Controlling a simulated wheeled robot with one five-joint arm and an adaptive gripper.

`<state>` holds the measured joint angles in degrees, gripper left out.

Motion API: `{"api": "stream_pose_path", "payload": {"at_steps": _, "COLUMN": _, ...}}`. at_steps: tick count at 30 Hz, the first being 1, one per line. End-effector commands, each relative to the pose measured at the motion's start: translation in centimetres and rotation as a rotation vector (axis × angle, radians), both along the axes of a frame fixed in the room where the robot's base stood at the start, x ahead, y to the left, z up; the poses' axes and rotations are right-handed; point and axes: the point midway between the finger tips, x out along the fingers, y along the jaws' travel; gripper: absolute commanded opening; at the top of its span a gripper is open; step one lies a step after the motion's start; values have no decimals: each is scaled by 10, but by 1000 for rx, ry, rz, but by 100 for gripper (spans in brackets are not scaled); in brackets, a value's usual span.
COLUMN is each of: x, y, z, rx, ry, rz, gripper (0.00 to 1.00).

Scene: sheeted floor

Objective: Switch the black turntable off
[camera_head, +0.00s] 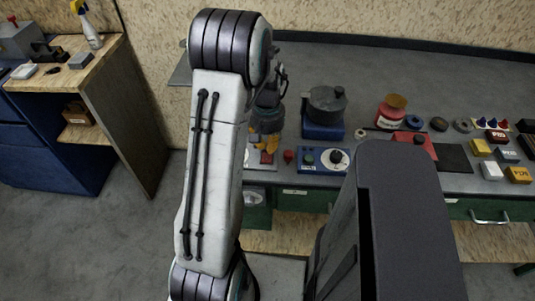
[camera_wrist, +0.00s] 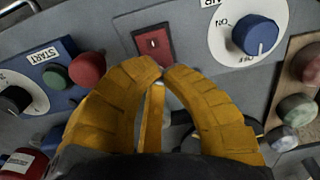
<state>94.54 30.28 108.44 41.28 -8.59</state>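A black round, drum-like device (camera_head: 326,100) on a blue base stands on the bench in the head view; it looks like the black turntable. My gripper (camera_wrist: 164,71) has yellow curved fingers with tips together, and nothing shows held between them. It hangs over the bench, left of the device, in the head view (camera_head: 266,143). Just beyond the fingertips in the wrist view is a red plate with a small switch (camera_wrist: 154,44). I cannot tell which control belongs to the turntable, or whether the tips touch the plate.
In the wrist view, a blue knob (camera_wrist: 257,36) sits on a white ON/OFF dial at upper right. A red button (camera_wrist: 87,68) and a green START button (camera_wrist: 55,75) lie left. The head view shows a blue control box (camera_head: 324,161) and a red-lidded jar (camera_head: 392,110).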

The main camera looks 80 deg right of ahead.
Motion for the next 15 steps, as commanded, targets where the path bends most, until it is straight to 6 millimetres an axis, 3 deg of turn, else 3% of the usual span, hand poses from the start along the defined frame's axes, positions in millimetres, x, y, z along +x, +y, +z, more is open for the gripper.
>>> {"api": "stream_pose_path", "payload": {"at_steps": 15, "x": 0, "y": 0, "z": -8, "rx": 1, "ry": 0, "rz": 0, "gripper": 0}}
